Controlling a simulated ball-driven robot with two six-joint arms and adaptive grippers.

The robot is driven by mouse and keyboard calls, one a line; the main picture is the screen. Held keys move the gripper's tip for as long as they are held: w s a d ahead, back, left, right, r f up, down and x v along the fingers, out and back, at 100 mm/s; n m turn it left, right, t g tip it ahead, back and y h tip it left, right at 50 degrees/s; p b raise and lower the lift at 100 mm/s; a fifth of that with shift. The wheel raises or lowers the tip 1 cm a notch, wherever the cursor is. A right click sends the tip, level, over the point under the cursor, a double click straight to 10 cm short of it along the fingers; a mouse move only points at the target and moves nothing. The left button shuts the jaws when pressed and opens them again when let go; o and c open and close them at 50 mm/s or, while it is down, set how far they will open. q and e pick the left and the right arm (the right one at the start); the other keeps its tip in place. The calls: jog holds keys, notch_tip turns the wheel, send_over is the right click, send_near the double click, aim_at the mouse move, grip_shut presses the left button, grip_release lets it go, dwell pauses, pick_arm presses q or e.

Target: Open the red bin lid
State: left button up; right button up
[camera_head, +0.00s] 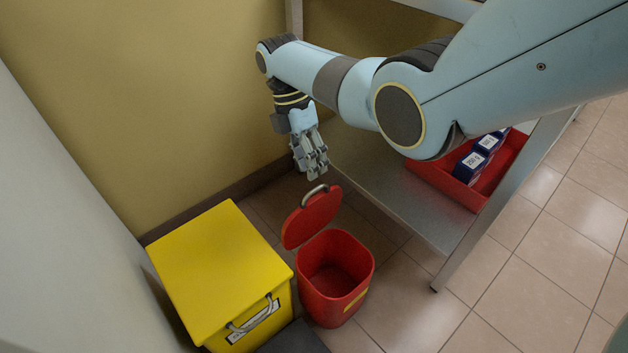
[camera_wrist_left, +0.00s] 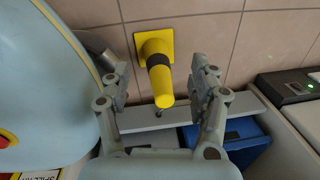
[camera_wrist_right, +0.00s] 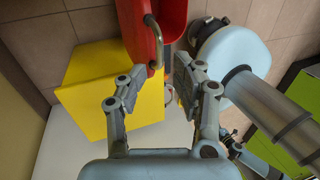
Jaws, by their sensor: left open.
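The red bin (camera_head: 335,300) stands on the tiled floor with its mouth uncovered, and its inside looks empty. Its red lid (camera_head: 312,217) is swung up and tilted at the bin's back edge, with a metal handle (camera_head: 314,194) near its upper edge. My right gripper (camera_head: 318,172) hangs just above the handle. In the right wrist view my right gripper (camera_wrist_right: 156,88) is open and empty, and the handle (camera_wrist_right: 154,42) shows beyond its fingertips, apart from them. My left gripper (camera_wrist_left: 162,78) is open in the left wrist view, away from the bin.
A yellow box (camera_head: 220,270) with a yellow lid stands left of the red bin. A metal shelf (camera_head: 400,215) with a red tray (camera_head: 470,197) of dark blue boxes stands to the right. In the left wrist view a yellow-and-black handle (camera_wrist_left: 157,70) sticks out from the wall.

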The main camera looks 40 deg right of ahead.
jog(key=v, duration=0.6)
dwell(0.4)
